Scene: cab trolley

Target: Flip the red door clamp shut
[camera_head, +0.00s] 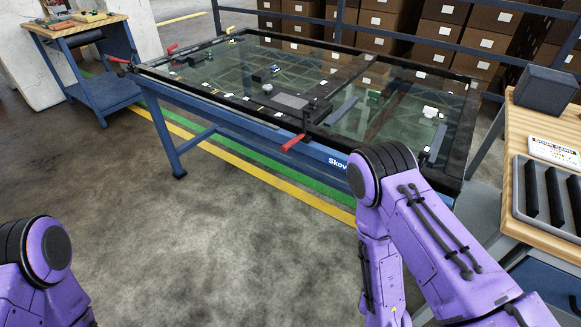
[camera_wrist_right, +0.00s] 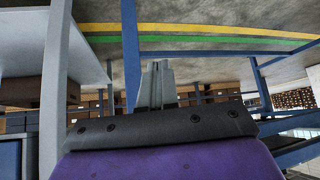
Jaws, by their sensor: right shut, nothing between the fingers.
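A glass door panel in a black frame (camera_head: 150,72) lies on a blue trolley table. A red clamp handle (camera_head: 293,142) sticks out past the middle of its front edge. My right gripper (camera_wrist_right: 156,68) is shut and empty in the right wrist view, near blue frame bars. In the head view it is hidden below my right arm. My left gripper is out of view.
A wooden-topped bench with a grey tray (camera_head: 533,207) and a dark box (camera_head: 545,90) stands at the right. A small blue cart (camera_head: 100,88) stands at the back left. Boxes on shelves (camera_head: 440,55) line the back. The floor before the trolley is clear.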

